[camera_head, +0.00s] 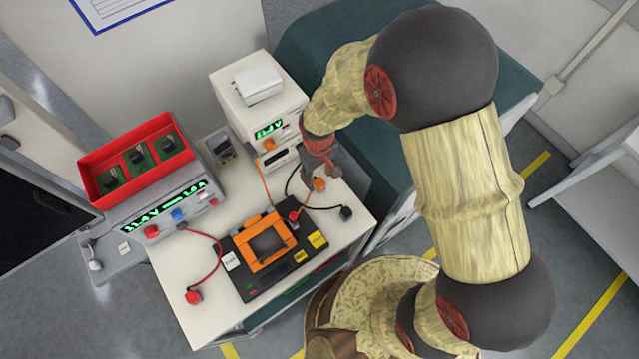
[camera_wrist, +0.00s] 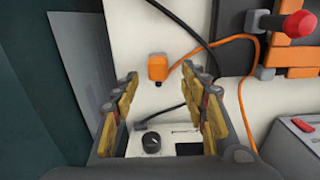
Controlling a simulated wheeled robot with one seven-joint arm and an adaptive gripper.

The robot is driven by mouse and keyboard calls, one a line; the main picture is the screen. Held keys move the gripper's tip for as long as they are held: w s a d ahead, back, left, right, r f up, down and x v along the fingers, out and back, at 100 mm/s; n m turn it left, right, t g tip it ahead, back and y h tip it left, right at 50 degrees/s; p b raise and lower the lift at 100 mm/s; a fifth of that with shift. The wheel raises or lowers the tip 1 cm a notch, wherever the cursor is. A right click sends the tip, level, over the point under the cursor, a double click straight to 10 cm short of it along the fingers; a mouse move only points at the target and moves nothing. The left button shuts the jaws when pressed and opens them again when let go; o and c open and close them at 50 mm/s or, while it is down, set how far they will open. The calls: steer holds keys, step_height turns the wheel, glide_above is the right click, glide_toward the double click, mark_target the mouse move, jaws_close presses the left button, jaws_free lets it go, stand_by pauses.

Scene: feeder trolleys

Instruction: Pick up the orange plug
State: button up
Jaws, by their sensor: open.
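The orange plug (camera_head: 319,184) rests on the white trolley top near its right edge, below my gripper (camera_head: 322,171) in the head view. In the wrist view the orange plug (camera_wrist: 157,68) lies just past the fingertips, in line with the gap between them, its orange cable running off to the right. My gripper (camera_wrist: 159,80) is open, with nothing between its yellow-padded fingers. I cannot tell the exact height of the fingers above the plug.
A black plug (camera_head: 346,212) and a red plug (camera_head: 193,297) lie on the trolley (camera_head: 180,315). An orange-and-black device (camera_head: 268,248) sits in the middle. Stacked white instruments (camera_head: 255,112) stand behind, and a red bin (camera_head: 95,186) stands left. A black cable (camera_wrist: 184,25) passes close to the orange plug.

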mark_target(319, 182)
step_height(319, 182, down, 5)
steer(key=shift+w+d+r, duration=0.1)
steer(key=shift+d+r, duration=0.05)
steer(key=shift+r, duration=0.05)
steer(key=shift+c, duration=0.8)
jaws_close()
